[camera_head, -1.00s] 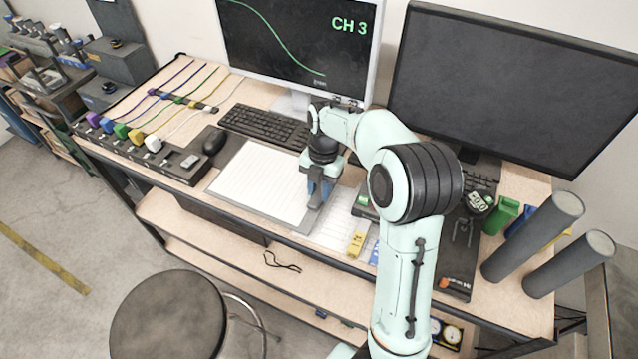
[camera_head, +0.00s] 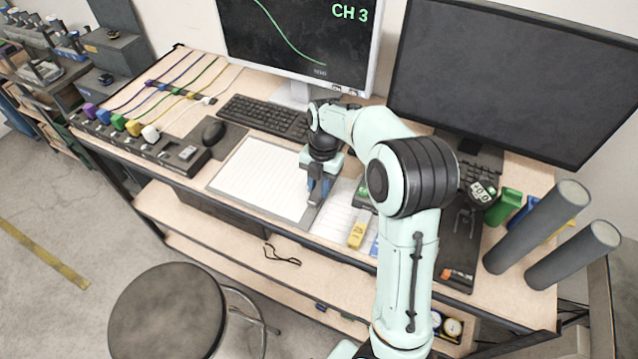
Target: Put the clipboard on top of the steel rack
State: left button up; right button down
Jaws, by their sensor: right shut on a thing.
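The clipboard (camera_head: 258,178), a grey board with white lined paper, lies on the wooden workbench left of my right gripper. My right gripper (camera_head: 316,196) points down at the clipboard's right edge and is shut on it; the fingertips are partly hard to make out. The clipboard looks flat at about bench height; I cannot tell whether it is lifted. A dark metal rack (camera_head: 62,82) with shelves and instruments stands at the far left and may be the steel rack. My left gripper is not in view.
A mouse (camera_head: 214,131), keyboard (camera_head: 262,122) and cable box (camera_head: 150,146) lie left of and behind the clipboard. Two monitors stand behind. A yellow block (camera_head: 357,235) and two grey cylinders (camera_head: 540,225) are to the right. A round stool (camera_head: 168,312) stands in front.

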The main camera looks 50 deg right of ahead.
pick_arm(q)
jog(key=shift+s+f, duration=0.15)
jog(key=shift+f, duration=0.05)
pick_arm(e)
jog(key=shift+f, duration=0.2)
jog(key=c, duration=0.8)
grip_release()
pick_arm(q)
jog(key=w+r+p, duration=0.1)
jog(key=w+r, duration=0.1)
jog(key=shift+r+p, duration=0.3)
jog(key=shift+p, duration=0.05)
pick_arm(e)
jog(key=r, duration=0.4)
jog(key=d+r, duration=0.1)
jog(key=r, duration=0.4)
jog(key=d+r, duration=0.1)
jog(key=r, duration=0.3)
jog(key=shift+w+r, duration=0.15)
jog(key=shift+w, duration=0.1)
